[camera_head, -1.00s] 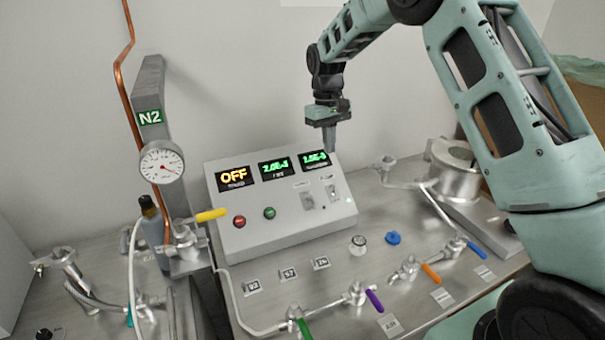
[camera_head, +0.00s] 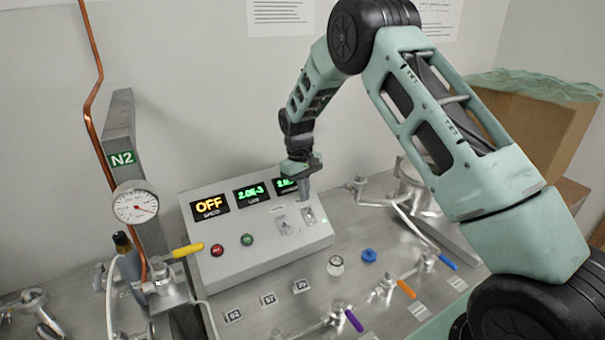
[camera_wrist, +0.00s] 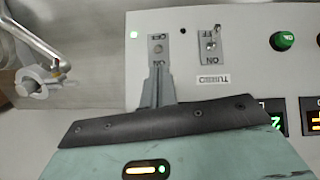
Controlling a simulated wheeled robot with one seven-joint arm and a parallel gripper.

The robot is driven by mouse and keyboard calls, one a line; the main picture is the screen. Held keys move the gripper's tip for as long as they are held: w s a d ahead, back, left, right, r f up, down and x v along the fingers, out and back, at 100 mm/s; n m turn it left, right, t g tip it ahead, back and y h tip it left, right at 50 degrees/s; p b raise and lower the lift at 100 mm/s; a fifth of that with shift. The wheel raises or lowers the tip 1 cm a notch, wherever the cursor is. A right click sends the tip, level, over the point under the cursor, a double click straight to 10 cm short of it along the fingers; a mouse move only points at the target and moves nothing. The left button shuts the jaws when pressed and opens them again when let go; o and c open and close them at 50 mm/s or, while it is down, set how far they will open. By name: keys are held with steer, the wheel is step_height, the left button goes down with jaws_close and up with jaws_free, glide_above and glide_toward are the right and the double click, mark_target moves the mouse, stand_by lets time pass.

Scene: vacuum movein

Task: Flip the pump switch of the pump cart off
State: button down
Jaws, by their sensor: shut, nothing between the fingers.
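The sloped grey control box of the pump cart (camera_head: 255,262) stands on a metal bench top. It carries two switches: a left switch (camera_head: 283,224) and a right switch (camera_head: 308,215). In the wrist view the left switch (camera_wrist: 210,45) shows beside a label reading TURBO. My gripper (camera_head: 303,198) is shut and empty, pointing down just above the right switch. It also shows in the wrist view (camera_wrist: 158,85). I cannot tell whether the fingertips touch the switch.
The box has an orange OFF display (camera_head: 210,207), green displays (camera_head: 251,192), a red button (camera_head: 217,250) and a green button (camera_head: 247,240). A yellow valve handle (camera_head: 187,251) is at its left. Valves with coloured handles (camera_head: 354,320) lie in front. A cardboard box (camera_head: 545,130) stands at right.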

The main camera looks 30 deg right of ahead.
mark_target(310, 209)
steer(key=shift+s+f, duration=0.15)
steer(key=shift+f, duration=1)
steer(key=shift+s+t+b, duration=0.5)
steer(key=shift+t+b, duration=0.6)
steer(key=shift+b, duration=0.35)
steer(key=shift+s, duration=0.1)
steer(key=t+b, duration=0.1)
steer(key=b, duration=0.1)
steer(key=s+t+b, duration=0.1)
steer(key=b, duration=0.1)
steer(key=shift+f+b, duration=0.2)
steer(key=shift+b, duration=0.1)
steer(key=s+t+b, duration=0.1)
steer(key=t+b, duration=0.1)
steer(key=shift+b, duration=0.35)
steer(key=shift+r, duration=0.3)
steer(key=shift+s+p, duration=0.2)
steer(key=shift+p, duration=0.1)
steer(key=shift+s+r, duration=0.2)
steer(key=shift+s, duration=0.4)
steer(key=shift+r, duration=0.1)
